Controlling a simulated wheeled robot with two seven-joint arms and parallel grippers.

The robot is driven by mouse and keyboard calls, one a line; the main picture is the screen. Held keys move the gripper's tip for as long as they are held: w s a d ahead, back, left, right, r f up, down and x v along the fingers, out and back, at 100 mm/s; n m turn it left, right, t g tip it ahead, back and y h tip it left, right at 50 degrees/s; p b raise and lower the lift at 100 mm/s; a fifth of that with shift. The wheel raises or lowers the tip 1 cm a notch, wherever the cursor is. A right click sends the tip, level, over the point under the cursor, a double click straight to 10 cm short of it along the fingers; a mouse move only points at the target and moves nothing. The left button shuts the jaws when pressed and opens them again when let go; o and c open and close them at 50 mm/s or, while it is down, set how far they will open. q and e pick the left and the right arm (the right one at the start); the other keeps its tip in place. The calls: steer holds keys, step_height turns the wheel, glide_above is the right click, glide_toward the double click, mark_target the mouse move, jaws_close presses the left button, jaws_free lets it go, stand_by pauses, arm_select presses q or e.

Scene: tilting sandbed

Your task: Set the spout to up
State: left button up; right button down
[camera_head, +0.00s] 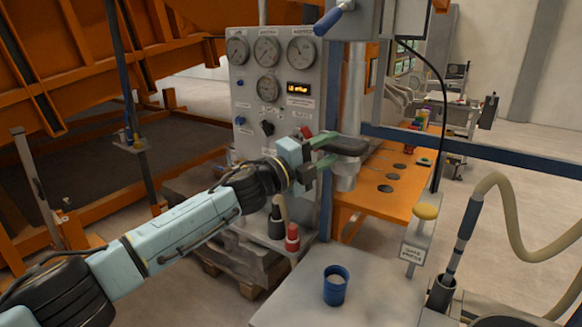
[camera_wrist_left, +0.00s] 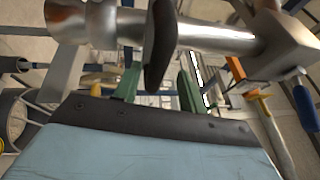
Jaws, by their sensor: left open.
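The spout (camera_head: 355,95) is a grey metal pipe hanging straight down from a grey box, with its flared end at the bottom. A dark handle (camera_head: 347,144) sticks out from the pipe's lower part. In the left wrist view the pipe (camera_wrist_left: 215,36) crosses the top and the handle (camera_wrist_left: 160,45) runs toward me. My left gripper (camera_head: 318,160) is at the handle, with its green fingers open. In the left wrist view the handle's near end lies between the fingers (camera_wrist_left: 158,85); contact cannot be told. My right gripper is not in view.
A gauge panel (camera_head: 270,75) stands left of the spout. A blue-handled lever (camera_head: 333,18) is above. A blue cup (camera_head: 335,286) stands on the grey table (camera_head: 290,311) below. A yellow knob (camera_head: 426,212) and a hose (camera_head: 515,235) are at right. A blue rail (camera_head: 475,150) crosses behind.

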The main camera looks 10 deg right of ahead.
arm_select(q)
steer(key=b+v, duration=0.1)
steer(key=v, duration=0.9)
steer(key=shift+a, duration=0.2)
steer(key=shift+s, duration=0.1)
